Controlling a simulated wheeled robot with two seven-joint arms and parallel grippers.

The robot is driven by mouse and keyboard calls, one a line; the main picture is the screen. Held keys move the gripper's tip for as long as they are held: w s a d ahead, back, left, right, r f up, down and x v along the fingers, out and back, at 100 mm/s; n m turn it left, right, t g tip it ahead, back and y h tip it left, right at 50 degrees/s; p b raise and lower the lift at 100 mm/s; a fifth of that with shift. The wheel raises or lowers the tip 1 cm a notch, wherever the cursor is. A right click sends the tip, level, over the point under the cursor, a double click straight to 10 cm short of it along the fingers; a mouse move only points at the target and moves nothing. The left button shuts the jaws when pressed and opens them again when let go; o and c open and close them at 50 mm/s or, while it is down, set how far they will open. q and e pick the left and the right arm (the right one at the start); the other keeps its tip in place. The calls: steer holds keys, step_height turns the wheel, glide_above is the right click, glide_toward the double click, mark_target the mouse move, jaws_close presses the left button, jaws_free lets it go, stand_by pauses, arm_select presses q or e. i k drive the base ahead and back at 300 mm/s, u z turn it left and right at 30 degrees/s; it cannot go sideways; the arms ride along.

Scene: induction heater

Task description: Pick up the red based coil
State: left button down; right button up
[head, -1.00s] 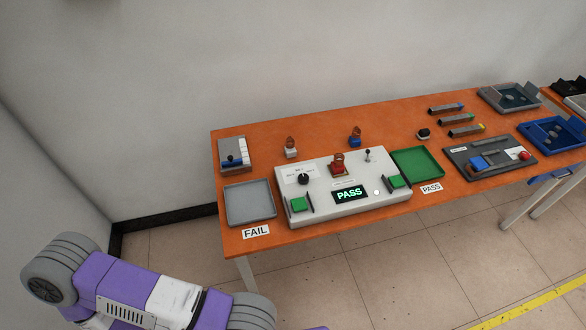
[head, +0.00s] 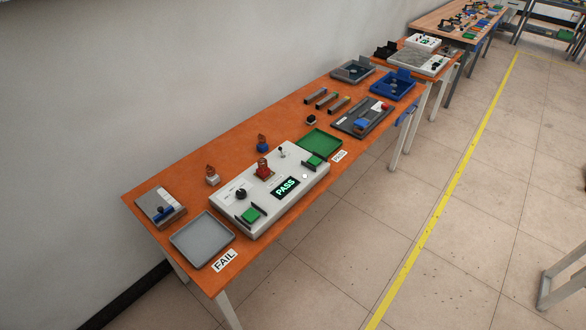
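The red based coil (head: 264,169) stands upright on the white tester box (head: 228,207), with copper windings above its red base. The tester's display (head: 285,187) reads PASS in green. A coil with a white base (head: 212,175) and a coil with a blue base (head: 262,144) stand on the orange table behind the tester. Neither of my grippers shows in the head view.
The orange table (head: 160,182) runs along the wall. A grey FAIL tray (head: 202,240) is left of the tester, and a green PASS tray (head: 319,143) is right of it. Open floor (head: 340,250) with a yellow line (head: 437,210) lies in front.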

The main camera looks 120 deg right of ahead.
mark_target(262, 171)
steer(key=z, duration=2.1)
